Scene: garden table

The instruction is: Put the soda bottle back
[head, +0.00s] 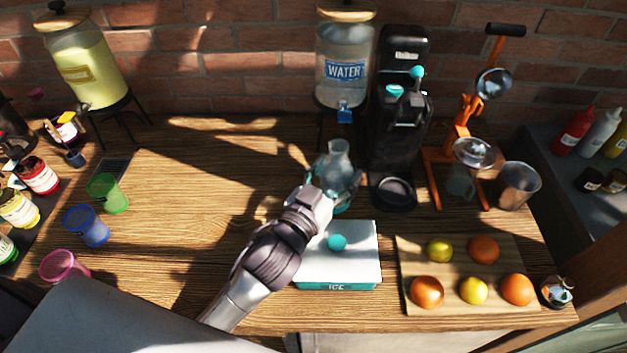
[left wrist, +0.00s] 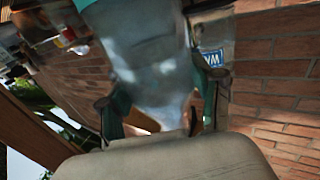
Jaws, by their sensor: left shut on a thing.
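The soda bottle (head: 339,150) is clear and bluish. My left gripper (head: 337,180) is shut on it and holds it roughly upright, left of the black soda machine (head: 400,130). In the left wrist view the bottle (left wrist: 150,60) fills the space between the two teal-padded fingers (left wrist: 158,105). The soda machine has teal parts at its front and a round black base (head: 396,194). The bottle is apart from the machine. The gripper hides part of the bottle, and I cannot tell its clearance from the table. My right gripper is not in view.
The water dispenser (head: 345,60) stands behind the bottle. An orange press (head: 465,120) and metal cup (head: 518,185) stand right of the machine. The ice box (head: 355,265) lies under my left arm, beside a fruit board (head: 410,255). The table's left middle (head: 190,200) is clear.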

